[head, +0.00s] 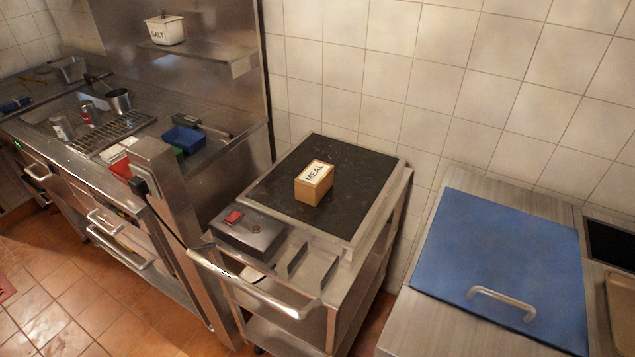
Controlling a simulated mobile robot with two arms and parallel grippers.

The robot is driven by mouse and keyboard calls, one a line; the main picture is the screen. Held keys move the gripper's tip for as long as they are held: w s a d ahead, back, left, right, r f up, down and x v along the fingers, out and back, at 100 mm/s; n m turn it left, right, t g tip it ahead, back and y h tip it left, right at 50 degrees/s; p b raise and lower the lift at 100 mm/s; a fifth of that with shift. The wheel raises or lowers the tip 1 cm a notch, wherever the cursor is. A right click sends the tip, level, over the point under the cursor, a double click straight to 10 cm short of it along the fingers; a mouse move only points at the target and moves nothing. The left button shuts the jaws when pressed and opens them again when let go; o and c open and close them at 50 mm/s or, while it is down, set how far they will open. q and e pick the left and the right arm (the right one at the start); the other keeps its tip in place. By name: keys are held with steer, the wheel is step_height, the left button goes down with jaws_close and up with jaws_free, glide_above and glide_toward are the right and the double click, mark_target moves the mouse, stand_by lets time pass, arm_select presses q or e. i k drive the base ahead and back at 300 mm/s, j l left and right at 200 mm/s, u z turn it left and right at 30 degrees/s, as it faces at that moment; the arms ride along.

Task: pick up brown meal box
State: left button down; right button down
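The brown meal box (313,188) stands upright on the black top (335,155) of a steel cart in the middle of the head view. Its pale top face carries the word MEAL. Nothing touches the box, and the black surface around it is bare. Neither of my grippers shows in this view.
The cart has a front handle (255,288) and a control box with a red switch (234,217). A steel counter with a blue tray (184,139) and cans is at left. A blue lid (505,265) lies on the right counter. A tiled wall stands behind.

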mark_target(314, 183)
steer(key=j+z, duration=0.1)
steer(key=z, duration=0.3)
steer(key=j+z, duration=0.15)
steer(key=z, duration=0.25)
steer(key=j+z, duration=0.2)
steer(key=j, duration=0.35)
steer(key=j+z, duration=0.25)
steer(key=j, duration=0.35)
steer(key=j+z, duration=0.2)
steer(key=j, duration=0.35)
steer(key=k+j+z, duration=0.25)
steer(key=j, duration=0.3)
steer(key=i, duration=0.1)
